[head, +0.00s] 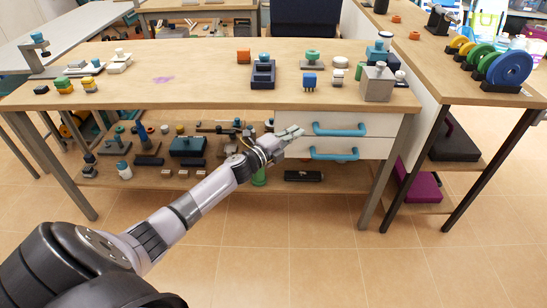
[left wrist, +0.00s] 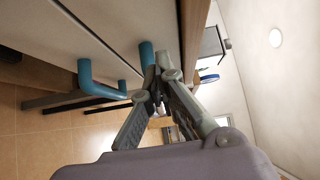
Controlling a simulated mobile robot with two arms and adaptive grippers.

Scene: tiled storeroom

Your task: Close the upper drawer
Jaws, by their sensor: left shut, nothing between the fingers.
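The upper drawer (head: 384,122) is a white front under the right part of the wooden workbench, with a blue bar handle (head: 340,130). I cannot tell how far it stands out. The lower drawer (head: 378,149), with a similar blue handle (head: 334,154), is below it. My left gripper (head: 297,131) is shut and empty at the left end of the upper drawer front, left of the handle. In the left wrist view the shut fingertips (left wrist: 163,60) are close to the drawer front (left wrist: 125,22); contact is unclear. A blue handle (left wrist: 147,55) shows partly behind them.
The workbench top (head: 200,83) overhangs the drawers and carries blocks and small fixtures. A lower shelf (head: 150,180) holds several parts, with a green cylinder (head: 259,177) below my gripper. The tiled floor (head: 300,240) in front is clear.

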